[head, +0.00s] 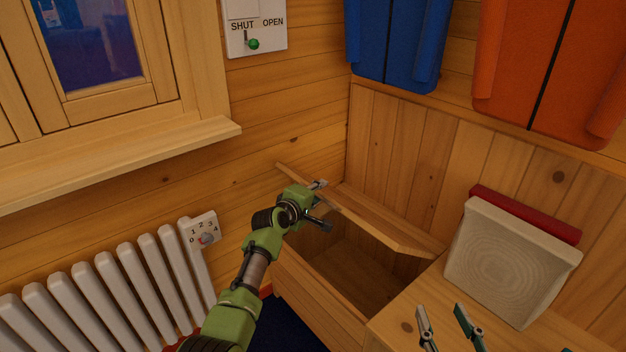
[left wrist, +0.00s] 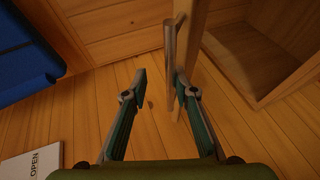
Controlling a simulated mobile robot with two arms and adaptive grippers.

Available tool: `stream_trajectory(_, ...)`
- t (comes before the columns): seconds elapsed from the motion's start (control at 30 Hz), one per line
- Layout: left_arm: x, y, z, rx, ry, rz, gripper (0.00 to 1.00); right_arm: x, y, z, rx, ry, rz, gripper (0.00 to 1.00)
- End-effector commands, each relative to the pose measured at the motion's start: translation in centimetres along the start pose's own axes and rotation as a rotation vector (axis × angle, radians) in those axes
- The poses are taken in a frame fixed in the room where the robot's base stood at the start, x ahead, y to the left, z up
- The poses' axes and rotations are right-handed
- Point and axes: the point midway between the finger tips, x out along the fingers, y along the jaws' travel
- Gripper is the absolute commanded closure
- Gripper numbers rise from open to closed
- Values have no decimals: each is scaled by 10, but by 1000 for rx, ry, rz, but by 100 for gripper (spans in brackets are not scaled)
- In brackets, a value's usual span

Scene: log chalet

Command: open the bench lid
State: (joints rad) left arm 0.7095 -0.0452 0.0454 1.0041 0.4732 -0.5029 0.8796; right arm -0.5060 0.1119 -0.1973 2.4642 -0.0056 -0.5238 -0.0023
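The bench (head: 318,305) is in the right half of the head view, with its wooden lid (head: 385,228) tilted partly up and the hollow inside showing below. My left gripper (head: 320,205) is at the lid's left end, above the opening. In the left wrist view, the left gripper (left wrist: 161,72) has its fingers apart. The lid (left wrist: 192,35) shows nearly edge-on there, with a thin bar (left wrist: 170,50) beside the right-hand finger; I cannot tell whether they touch. My right gripper (head: 446,320) is at the bottom of the head view, fingers apart and empty.
A pale cushion-like block (head: 510,262) and a red roll (head: 525,214) are on the bench to the right. A white radiator (head: 110,285) and window sill (head: 120,160) are at left. A SHUT/OPEN switch (head: 254,43) and blue (head: 395,40) and orange (head: 550,70) hangings are above.

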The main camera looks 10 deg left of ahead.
Motion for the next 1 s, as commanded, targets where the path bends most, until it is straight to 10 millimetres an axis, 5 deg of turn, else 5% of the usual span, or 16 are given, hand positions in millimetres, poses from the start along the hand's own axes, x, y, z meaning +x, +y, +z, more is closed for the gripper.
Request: stream_trajectory(1.0, -42, 32, 2, 0, 1, 3, 75, -12, 0, -75, 0, 0, 0, 60)
